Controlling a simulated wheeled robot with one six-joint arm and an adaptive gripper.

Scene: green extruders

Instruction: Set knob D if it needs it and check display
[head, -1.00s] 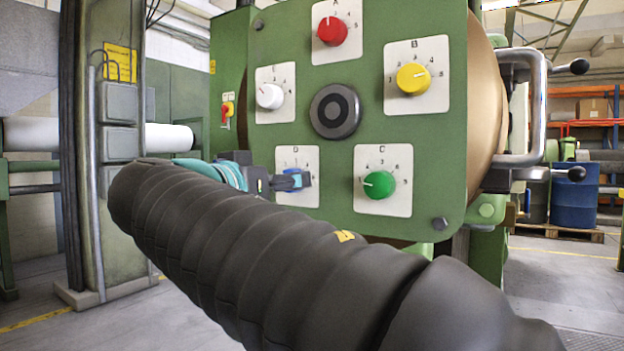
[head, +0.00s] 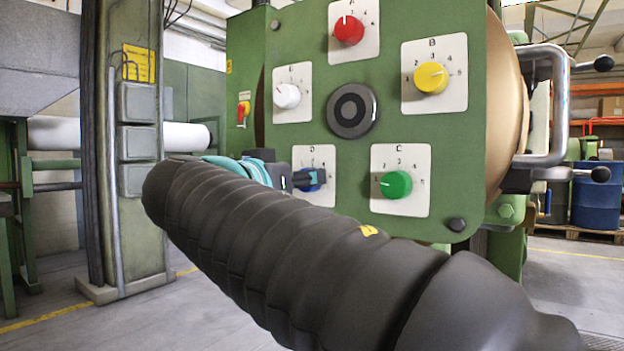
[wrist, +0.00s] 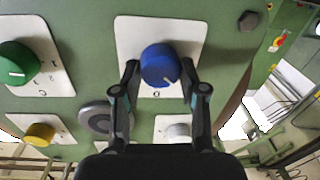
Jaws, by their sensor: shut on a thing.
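The blue knob D (wrist: 160,64) sits on its white plate (wrist: 133,31) on the green panel. In the wrist view, which shows the panel upside down, my gripper (wrist: 160,72) has one finger on each side of the knob and is shut on it. The head view also shows my gripper (head: 304,181) at the plate marked D, low on the panel's left side, with the knob partly hidden behind the fingers. The knob's pointer setting is too small and covered to read. I cannot make out a display in either view.
Around a dark round hub (head: 352,110) are a red knob A (head: 348,30), a yellow knob B (head: 431,77), a green knob C (head: 396,184) and a white knob (head: 287,96). A grey-green post (head: 135,230) stands left. A metal handle (head: 556,100) juts out right.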

